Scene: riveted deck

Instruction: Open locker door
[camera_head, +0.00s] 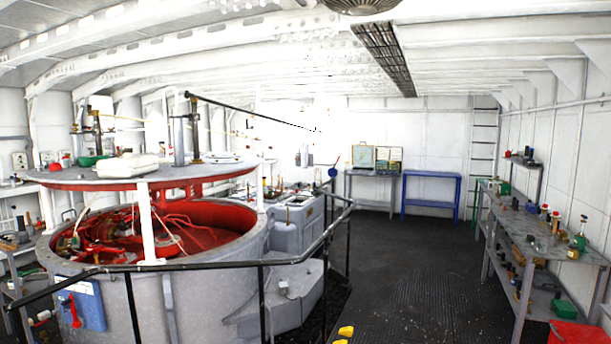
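I cannot make out a locker or a locker door in the head view. My gripper is not in view. Two small yellow pieces (346,331) show at the bottom edge near the middle, and I cannot tell what they are part of.
A large grey drum (200,295) with a red interior fills the left, behind a black railing (190,268). A cluttered workbench (545,245) runs along the right wall, with a red box (578,333) at its near end. A blue table (432,175) stands at the back. Dark floor (420,265) between is clear.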

